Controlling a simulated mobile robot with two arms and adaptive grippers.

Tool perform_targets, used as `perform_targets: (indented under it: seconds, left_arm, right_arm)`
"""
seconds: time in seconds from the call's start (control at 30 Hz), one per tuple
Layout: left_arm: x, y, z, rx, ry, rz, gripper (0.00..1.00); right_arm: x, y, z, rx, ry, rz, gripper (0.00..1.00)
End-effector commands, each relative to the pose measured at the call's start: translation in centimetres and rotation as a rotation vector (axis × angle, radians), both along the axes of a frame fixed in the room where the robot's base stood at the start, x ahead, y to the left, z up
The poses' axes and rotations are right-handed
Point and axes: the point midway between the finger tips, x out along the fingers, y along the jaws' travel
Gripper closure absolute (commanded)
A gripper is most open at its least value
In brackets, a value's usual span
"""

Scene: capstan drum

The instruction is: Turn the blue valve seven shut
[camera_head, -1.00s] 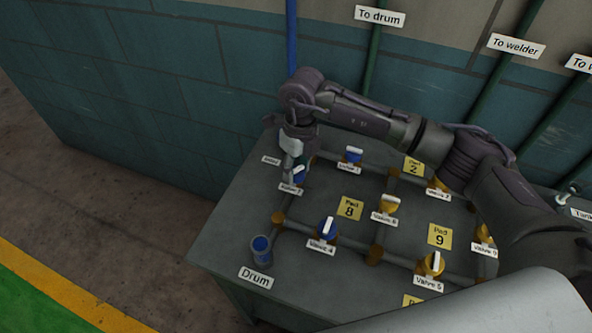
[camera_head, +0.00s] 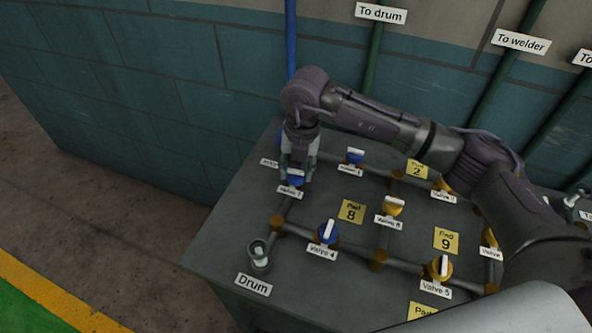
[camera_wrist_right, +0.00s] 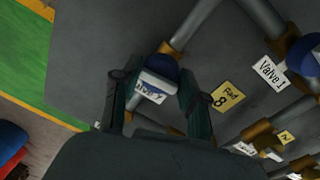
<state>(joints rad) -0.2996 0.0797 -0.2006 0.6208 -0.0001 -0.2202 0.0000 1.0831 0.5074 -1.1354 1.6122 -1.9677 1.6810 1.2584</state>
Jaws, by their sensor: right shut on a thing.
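The blue valve (camera_head: 296,181), with a small label (camera_head: 290,193) that seems to read Valve 7, sits on the pipework at the left of the grey bench. Its white handle now lies crosswise in the head view. My right gripper (camera_head: 297,168) is above the valve with its fingers pointing down, shut on the handle. In the wrist view the valve's blue body (camera_wrist_right: 163,70) and white handle (camera_wrist_right: 158,84) show between the two fingers (camera_wrist_right: 158,90). The finger contact is partly hidden. My left gripper is out of view.
Several yellow valves (camera_head: 392,206) are further right. A small open drum (camera_head: 260,256) stands at the bench's front left. The wall is close behind.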

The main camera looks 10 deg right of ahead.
Motion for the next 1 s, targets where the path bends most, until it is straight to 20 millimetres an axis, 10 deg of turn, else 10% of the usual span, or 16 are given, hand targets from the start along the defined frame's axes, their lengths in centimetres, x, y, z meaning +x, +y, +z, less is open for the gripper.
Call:
perform_targets:
  seconds: [0.83,0.87,1.0]
  left_arm:
    - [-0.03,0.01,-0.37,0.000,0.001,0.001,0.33]
    - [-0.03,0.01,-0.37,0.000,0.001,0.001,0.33]
    - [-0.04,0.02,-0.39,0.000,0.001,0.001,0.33]
  right_arm:
    - [0.07,-0.11,0.10,-0.001,-0.003,-0.134,0.91]
    - [0.06,-0.11,0.10,-0.001,-0.003,-0.134,0.52]
    - [0.03,-0.08,0.07,-0.001,-0.002,-0.132,0.33]
